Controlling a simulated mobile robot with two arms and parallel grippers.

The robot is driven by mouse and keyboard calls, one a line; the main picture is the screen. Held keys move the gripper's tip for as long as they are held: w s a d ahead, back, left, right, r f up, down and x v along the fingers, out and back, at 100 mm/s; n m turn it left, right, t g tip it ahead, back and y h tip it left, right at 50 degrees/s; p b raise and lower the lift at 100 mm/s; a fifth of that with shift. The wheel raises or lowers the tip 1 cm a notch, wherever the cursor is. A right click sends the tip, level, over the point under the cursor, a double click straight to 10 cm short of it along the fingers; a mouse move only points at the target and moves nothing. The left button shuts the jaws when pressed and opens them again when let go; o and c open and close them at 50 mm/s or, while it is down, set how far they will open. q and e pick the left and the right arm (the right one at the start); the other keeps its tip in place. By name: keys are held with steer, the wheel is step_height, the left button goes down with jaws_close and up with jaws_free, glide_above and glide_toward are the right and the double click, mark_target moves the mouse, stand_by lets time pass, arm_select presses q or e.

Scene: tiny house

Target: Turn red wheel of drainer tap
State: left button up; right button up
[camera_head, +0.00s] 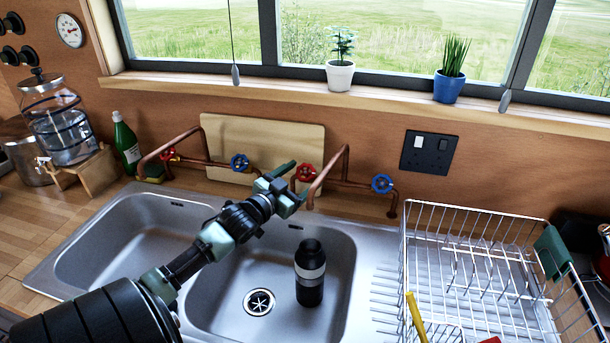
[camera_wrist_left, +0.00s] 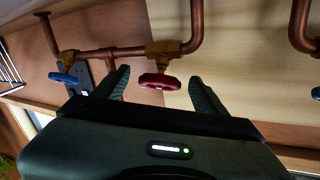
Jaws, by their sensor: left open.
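The right copper tap (camera_head: 342,165), the one nearer the dish drainer, has a red wheel (camera_head: 305,172) on its left and a blue wheel (camera_head: 382,184) on its right. My left gripper (camera_head: 290,180) is open just in front of the red wheel. In the left wrist view, the red wheel (camera_wrist_left: 160,82) shows between the two spread fingers (camera_wrist_left: 160,88), with space on both sides; I cannot tell whether it is touched. The blue wheel (camera_wrist_left: 65,78) lies left of the fingers there. My right gripper is not in view.
A second copper tap (camera_head: 185,140) has its own red wheel (camera_head: 168,155) and blue wheel (camera_head: 239,162). A wooden board (camera_head: 262,137) leans on the wall behind. A black bottle (camera_head: 310,272) stands in the right basin. A wire dish drainer (camera_head: 470,208) stands right of it.

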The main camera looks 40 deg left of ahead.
arm_select(q)
steer(key=s, duration=0.6)
steer(key=shift+d+b, duration=0.3)
steer(key=shift+d, duration=0.05)
steer(key=shift+r, duration=0.1)
stand_by(0.9)
